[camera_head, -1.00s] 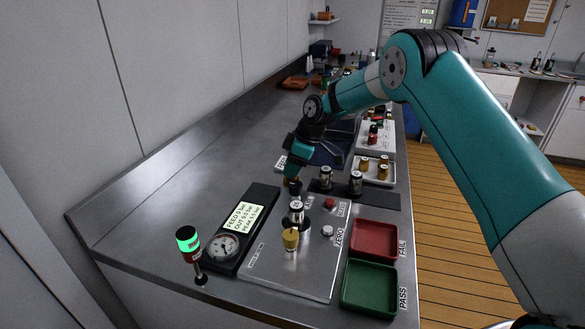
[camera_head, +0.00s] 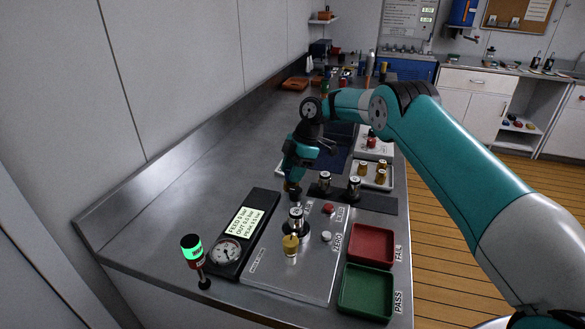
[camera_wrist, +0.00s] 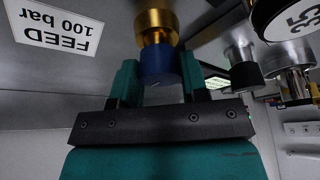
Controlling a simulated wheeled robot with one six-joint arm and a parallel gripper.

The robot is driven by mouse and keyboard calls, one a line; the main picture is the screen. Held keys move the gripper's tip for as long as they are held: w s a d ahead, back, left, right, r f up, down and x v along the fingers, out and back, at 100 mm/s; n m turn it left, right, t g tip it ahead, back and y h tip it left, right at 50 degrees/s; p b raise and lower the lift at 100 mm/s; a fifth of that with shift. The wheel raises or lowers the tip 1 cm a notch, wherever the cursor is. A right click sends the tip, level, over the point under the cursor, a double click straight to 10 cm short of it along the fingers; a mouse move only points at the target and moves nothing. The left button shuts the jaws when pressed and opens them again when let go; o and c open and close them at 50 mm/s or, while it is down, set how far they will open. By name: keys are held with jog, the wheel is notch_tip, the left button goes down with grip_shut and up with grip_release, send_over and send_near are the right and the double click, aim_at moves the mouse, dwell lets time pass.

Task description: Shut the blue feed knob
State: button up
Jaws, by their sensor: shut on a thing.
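The blue feed knob (camera_wrist: 159,66) sits on a brass fitting (camera_wrist: 155,24) in the wrist view. My gripper (camera_wrist: 159,78) has one finger on each side of the knob and is shut on it. The white label "FEED 100 bar" (camera_wrist: 55,27) is beside it, upside down in the picture. In the head view my gripper (camera_head: 293,187) reaches down at the back of the grey panel (camera_head: 270,270); the knob is mostly hidden there. The display (camera_head: 246,221) appears to read feed 0 bar.
A dial gauge (camera_head: 226,251) and a green-lit lamp (camera_head: 192,246) stand at the left. Metal cylinders stand on a dark strip (camera_head: 378,205) right of my gripper. A red tray (camera_head: 372,227) and a green tray (camera_head: 392,294) lie at front right. The counter at left is clear.

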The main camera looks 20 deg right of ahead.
jog(key=shift+r, duration=0.1)
dwell(0.3)
jog(key=o, duration=0.9)
